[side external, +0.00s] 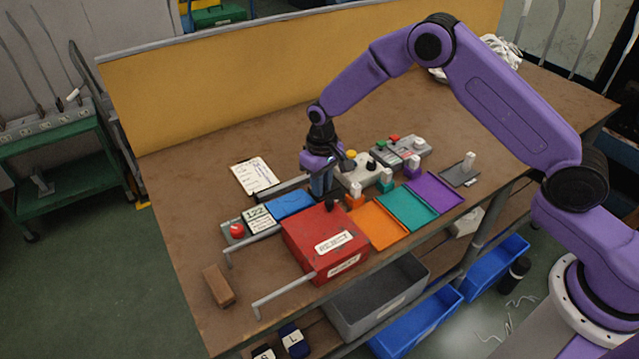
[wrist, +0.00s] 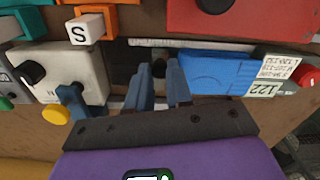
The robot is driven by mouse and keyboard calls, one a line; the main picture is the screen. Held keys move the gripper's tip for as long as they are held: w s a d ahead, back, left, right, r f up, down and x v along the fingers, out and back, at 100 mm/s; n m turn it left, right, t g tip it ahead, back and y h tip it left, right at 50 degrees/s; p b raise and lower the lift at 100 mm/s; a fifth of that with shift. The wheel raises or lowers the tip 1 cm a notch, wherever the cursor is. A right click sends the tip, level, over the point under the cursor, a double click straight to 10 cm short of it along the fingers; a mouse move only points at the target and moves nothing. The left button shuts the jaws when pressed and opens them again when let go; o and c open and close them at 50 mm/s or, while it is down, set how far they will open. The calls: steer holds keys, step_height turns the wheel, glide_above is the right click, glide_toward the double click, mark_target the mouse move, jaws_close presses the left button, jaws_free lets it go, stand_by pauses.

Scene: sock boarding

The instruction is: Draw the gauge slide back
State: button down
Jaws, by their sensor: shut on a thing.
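My gripper (side external: 320,188) points down behind the red REJECT box (side external: 312,237), at the right end of a flat blue piece (side external: 290,204). In the wrist view my gripper (wrist: 160,75) has its blue-grey fingers close together over a dark gauge strip with a pale lettered edge (wrist: 190,44). The fingers are shut on what seems to be the gauge slide; the part between them is mostly hidden. The blue piece also shows in the wrist view (wrist: 210,72), just right of the fingers, beside a display reading 122 (wrist: 262,89).
A control box with knobs and a yellow button (wrist: 60,80) stands close beside the fingers. Orange (side external: 378,224), teal (side external: 407,207) and purple (side external: 436,191) trays lie to the right. A clipboard (side external: 254,176) and brown block (side external: 218,286) lie left.

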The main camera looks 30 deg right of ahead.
steer(key=d, duration=0.4)
steer(key=shift+d, duration=0.25)
steer(key=c, duration=1)
jaws_free()
step_height(320, 180, up, 18)
steer(key=shift+f, duration=0.25)
steer(key=shift+a, duration=0.1)
